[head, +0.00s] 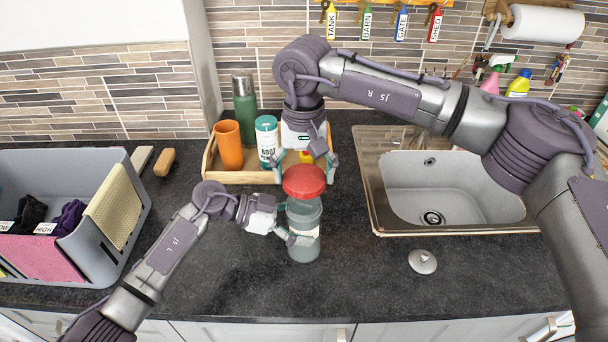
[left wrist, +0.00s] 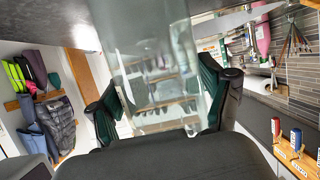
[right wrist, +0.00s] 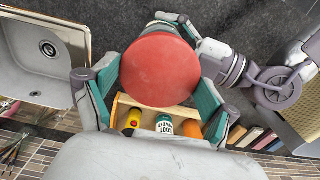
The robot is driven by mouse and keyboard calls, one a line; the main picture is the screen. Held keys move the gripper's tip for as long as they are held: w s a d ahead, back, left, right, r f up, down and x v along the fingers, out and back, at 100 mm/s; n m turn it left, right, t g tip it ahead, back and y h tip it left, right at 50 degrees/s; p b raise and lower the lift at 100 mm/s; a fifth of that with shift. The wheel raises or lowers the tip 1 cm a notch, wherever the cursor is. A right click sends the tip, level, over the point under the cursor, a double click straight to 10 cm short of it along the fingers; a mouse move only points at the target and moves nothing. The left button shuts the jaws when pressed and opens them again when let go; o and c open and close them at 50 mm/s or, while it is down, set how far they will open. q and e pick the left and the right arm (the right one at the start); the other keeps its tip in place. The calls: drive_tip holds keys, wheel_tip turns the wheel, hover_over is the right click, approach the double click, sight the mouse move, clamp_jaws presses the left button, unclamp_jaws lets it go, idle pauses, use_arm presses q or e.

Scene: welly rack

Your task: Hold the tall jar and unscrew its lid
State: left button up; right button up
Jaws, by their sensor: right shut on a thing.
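The tall jar (head: 304,240) is clear glass and stands upright on the dark counter, with a round red lid (head: 303,180) on top. The lid fills the middle of the right wrist view (right wrist: 160,70). My right gripper (head: 305,172) is shut on the lid from behind, a finger on each side. My left gripper (head: 297,224) is at the jar's body from the left. In the left wrist view the glass (left wrist: 160,85) lies between its two fingers. I cannot tell whether they press on it.
A wooden tray (head: 228,178) behind the jar holds an orange cup (head: 229,146), a green flask (head: 245,100) and a white teal-capped bottle (head: 266,142). The sink (head: 450,190) and a grey disc (head: 422,262) are right. A grey divided bin (head: 100,250) is left.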

use_arm(q)
drive_tip(key=shift+o, duration=1.2)
